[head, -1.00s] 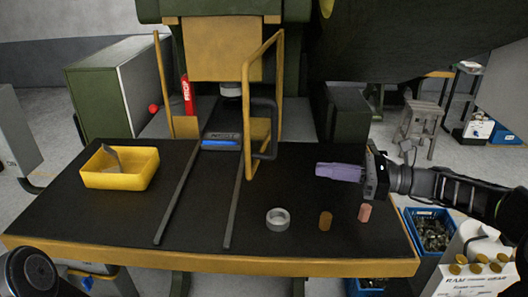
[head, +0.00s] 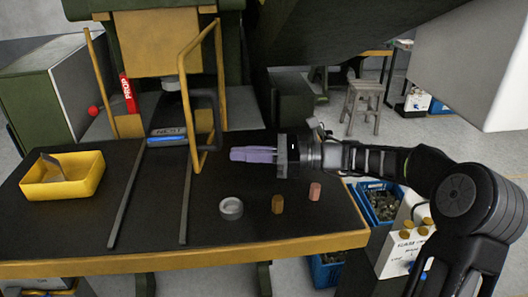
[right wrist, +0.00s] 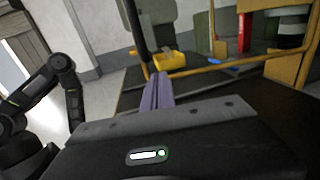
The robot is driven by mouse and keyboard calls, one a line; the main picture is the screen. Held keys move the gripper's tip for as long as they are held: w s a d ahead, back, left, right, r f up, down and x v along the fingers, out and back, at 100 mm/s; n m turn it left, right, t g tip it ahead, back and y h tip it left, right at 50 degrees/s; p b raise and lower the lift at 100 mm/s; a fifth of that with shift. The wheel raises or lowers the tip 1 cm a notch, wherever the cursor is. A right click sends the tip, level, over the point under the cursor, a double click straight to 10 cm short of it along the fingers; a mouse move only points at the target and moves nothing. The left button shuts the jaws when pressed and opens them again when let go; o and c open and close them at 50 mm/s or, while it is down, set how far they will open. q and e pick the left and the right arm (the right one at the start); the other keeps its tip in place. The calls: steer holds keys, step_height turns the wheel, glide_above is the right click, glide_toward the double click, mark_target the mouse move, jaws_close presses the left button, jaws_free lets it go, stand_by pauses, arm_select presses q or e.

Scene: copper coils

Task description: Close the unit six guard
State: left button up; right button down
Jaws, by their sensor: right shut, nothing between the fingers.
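The guard is a yellow frame (head: 183,95) on the right side of the press in the head view. It stands swung out toward me, with a dark bent handle (head: 212,115) beside it. My right gripper (head: 234,154) is shut and empty, its pale purple fingers pointing left above the black table. The fingertips are to the right of the guard's lower corner and apart from it. In the right wrist view the purple fingers (right wrist: 157,92) are together, with yellow guard bars (right wrist: 200,68) beyond. My left gripper is not in view.
On the black table (head: 150,215) are a yellow tray (head: 62,188), two dark rails, a grey ring (head: 231,208), a brass cylinder (head: 278,204) and a copper cylinder (head: 315,191). Blue bins (head: 377,203) stand off its right edge.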

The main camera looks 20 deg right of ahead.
mark_target(202, 153)
steer(key=p+x, duration=0.1)
steer(key=x, duration=0.5)
steer(key=shift+w+a, duration=0.15)
steer(key=shift+a, duration=0.15)
